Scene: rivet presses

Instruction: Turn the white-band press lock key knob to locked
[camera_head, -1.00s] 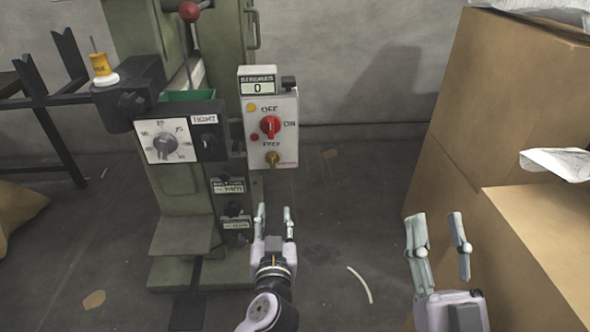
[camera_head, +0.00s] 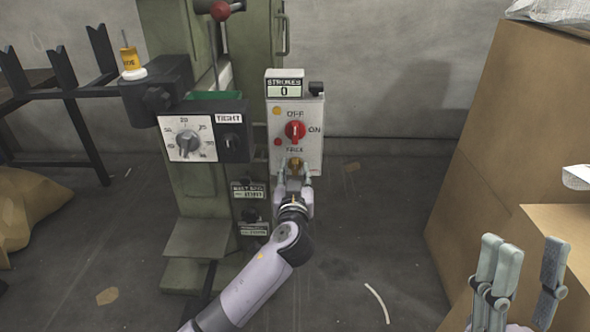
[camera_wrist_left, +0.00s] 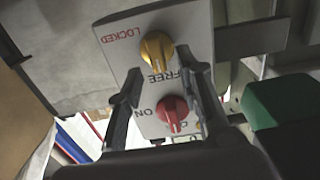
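The yellow key knob (camera_head: 295,165) sits low on the white control box (camera_head: 312,150) of the green press (camera_head: 190,200). In the left wrist view the knob (camera_wrist_left: 157,52) has its ridge lined up toward FREE; LOCKED is printed in red to its left. My left gripper (camera_head: 294,180) is just in front of the knob and partly covers it. In the wrist view its two fingers (camera_wrist_left: 164,84) are apart with nothing between them gripped, and the knob lies just beyond the tips. My right gripper (camera_head: 522,265) is open and empty at the lower right.
A red ON/OFF knob (camera_head: 295,130) is just above the key knob. A dial box (camera_head: 187,143) juts out at left. Cardboard boxes (camera_head: 510,130) stand on the right. The floor (camera_head: 385,230) between press and boxes is mostly clear.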

